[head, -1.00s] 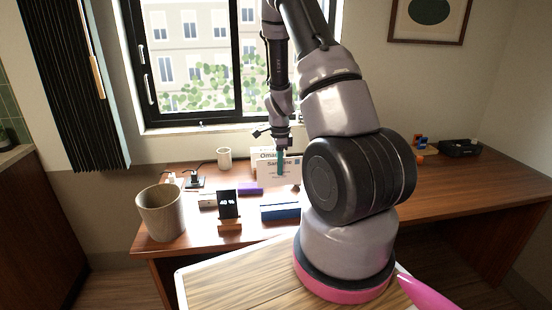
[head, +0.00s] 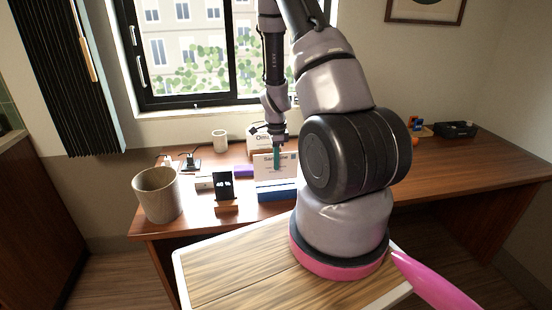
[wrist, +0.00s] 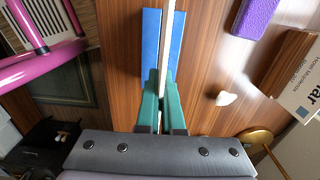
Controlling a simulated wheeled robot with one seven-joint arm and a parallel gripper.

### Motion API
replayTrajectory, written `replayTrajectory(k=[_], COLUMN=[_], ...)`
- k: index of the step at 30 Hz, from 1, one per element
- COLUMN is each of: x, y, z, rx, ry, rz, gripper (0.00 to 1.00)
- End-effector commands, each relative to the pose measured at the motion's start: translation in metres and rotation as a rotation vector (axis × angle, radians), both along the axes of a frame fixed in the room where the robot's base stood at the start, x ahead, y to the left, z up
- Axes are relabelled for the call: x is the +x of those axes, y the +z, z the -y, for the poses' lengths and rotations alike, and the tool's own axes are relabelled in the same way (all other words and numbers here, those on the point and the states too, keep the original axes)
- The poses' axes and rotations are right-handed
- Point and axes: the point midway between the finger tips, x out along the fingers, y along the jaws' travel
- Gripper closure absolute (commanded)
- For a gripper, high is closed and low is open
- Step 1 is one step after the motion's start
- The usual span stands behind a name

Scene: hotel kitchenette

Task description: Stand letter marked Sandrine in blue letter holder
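The white letter (head: 264,168) stands upright in my gripper, its face toward the head camera; its name is hard to read now, but it showed "Sandrine" a second ago. The blue letter holder (head: 265,194) stands on the desk directly under it. My gripper (head: 277,164) has teal fingers shut on the letter from above. In the wrist view the letter (wrist: 168,45) shows edge-on as a white strip between the two blue sides of the holder (wrist: 151,40). Its lower edge looks at or in the slot; how deep cannot be told.
An envelope marked Omar (wrist: 310,85) stands behind, near a purple block (wrist: 255,15). A phone on a wooden stand (head: 223,187) is left of the holder. The desk's right side is mostly clear.

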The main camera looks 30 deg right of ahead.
Motion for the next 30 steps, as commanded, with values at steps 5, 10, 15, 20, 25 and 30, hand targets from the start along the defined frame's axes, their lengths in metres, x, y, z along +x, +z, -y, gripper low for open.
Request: replayTrajectory(k=[5, 10, 15, 20, 25, 30], x=[0.000, 0.000, 0.000, 0.000, 0.000, 0.000], y=[-0.011, -0.021, -0.031, -0.041, -0.050, -0.055], z=[0.001, 0.000, 0.000, 0.000, 0.000, 0.000], rx=[0.000, 0.000, 0.000, 0.001, 0.000, 0.000], ry=[0.000, 0.001, 0.000, -0.001, 0.000, -0.001], rz=[-0.001, 0.000, 0.000, -0.001, 0.000, 0.000], gripper=[1.00, 1.00, 1.00, 1.00, 1.00, 1.00])
